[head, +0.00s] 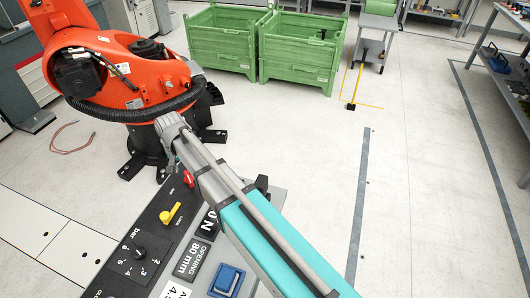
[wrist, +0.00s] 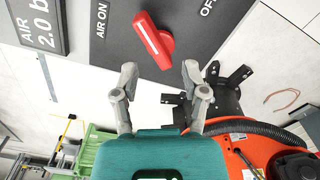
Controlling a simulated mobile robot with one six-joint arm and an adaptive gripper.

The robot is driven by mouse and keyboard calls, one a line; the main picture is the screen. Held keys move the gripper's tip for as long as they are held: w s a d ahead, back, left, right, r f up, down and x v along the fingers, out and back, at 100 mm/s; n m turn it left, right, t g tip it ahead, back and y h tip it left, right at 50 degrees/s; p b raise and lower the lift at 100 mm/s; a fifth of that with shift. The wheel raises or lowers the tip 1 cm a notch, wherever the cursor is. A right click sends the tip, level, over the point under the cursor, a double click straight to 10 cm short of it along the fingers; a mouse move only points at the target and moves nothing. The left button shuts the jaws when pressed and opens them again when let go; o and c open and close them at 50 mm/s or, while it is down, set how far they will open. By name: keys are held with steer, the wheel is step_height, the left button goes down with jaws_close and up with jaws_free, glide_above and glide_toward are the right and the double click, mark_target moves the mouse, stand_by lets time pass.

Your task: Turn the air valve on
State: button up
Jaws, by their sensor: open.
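The air valve is a red knob with a white line; it shows in the wrist view (wrist: 152,40) on a grey panel (wrist: 125,40). "AIR ON" is to its left and a label ending in "OFF" to its upper right. The white line slants from upper left to lower right. My gripper (wrist: 160,74) is open and empty, its fingers apart just below the knob in that view. I see no contact, but the exact gap is unclear. In the head view the red knob (head: 188,178) is partly hidden beside my gripper (head: 172,128).
The panel also carries a yellow knob (head: 171,213), a black dial (head: 138,252), displays and a blue button (head: 227,280). An orange robot arm (head: 130,80) on a black base (head: 150,150) stands close behind. Green crates (head: 300,50) are further back; the floor at right is mostly clear.

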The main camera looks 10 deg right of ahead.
mark_target(187, 177)
steer(key=shift+r+p, duration=4.15)
steer(key=shift+r, duration=0.35)
steer(key=s+d, duration=0.4)
steer(key=d, duration=0.9)
steer(key=s+d, duration=0.5)
steer(key=d, duration=0.9)
steer(key=shift+f+b, duration=0.3)
steer(key=shift+n, duration=0.6)
steer(key=s+d, duration=0.1)
steer(key=d, duration=0.1)
steer(key=s+d, duration=0.2)
steer(key=shift+s+d, duration=0.3)
